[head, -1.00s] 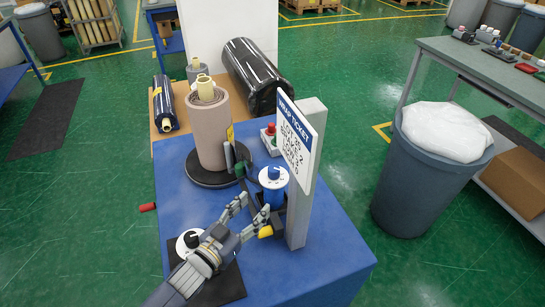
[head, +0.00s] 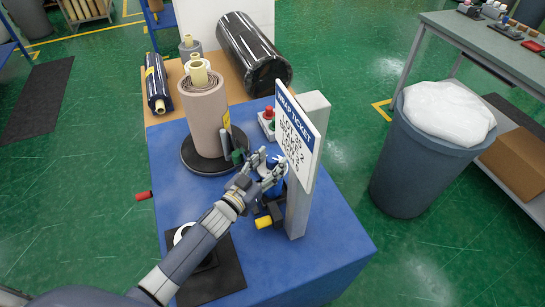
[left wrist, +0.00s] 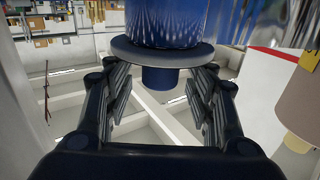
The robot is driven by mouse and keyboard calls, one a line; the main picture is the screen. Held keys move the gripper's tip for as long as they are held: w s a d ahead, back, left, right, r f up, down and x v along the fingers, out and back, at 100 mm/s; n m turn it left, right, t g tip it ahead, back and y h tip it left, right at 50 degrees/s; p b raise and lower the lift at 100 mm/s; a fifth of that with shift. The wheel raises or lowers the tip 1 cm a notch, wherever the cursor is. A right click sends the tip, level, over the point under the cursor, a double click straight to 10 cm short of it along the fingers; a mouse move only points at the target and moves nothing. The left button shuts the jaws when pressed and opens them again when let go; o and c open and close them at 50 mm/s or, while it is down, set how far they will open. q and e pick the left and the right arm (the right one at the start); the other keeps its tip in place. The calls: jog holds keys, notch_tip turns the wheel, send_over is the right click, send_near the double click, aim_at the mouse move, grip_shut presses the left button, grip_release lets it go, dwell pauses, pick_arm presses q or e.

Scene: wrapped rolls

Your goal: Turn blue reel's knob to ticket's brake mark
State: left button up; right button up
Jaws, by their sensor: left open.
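The blue reel (head: 273,190) stands on the blue table beside the ticket post, largely hidden by my left gripper (head: 267,166). In the left wrist view, its blue knob (left wrist: 167,78) points between my open fingers below a grey disc, with a shiny blue body (left wrist: 165,22) above. The fingers are on both sides of the knob, with gaps visible; I see no grip on it. The knob's pointer is hidden in the head view. The white wrap ticket (head: 298,137) hangs on a grey post; its small lines, including any brake mark, are too small to read surely. My right gripper is not in view.
A tan wrapped roll (head: 204,115) stands on a black turntable behind the gripper. A white dial (head: 182,234) on a black mat (head: 222,275) is partly under my arm. A grey bin (head: 420,165) stands at right.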

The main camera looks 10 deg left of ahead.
pick_arm(q)
jog(key=shift+x, duration=0.75)
jog(key=shift+c, duration=0.6)
jog(key=c, duration=1)
jog(key=shift+o, duration=0.2)
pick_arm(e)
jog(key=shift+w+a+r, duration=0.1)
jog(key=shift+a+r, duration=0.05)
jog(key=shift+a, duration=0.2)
pick_arm(q)
jog(key=shift+m+h, duration=0.3)
jog(key=shift+h, duration=0.1)
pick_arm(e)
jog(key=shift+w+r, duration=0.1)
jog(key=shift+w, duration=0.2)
pick_arm(q)
jog(key=o, duration=0.8)
jog(key=shift+o, duration=1.4)
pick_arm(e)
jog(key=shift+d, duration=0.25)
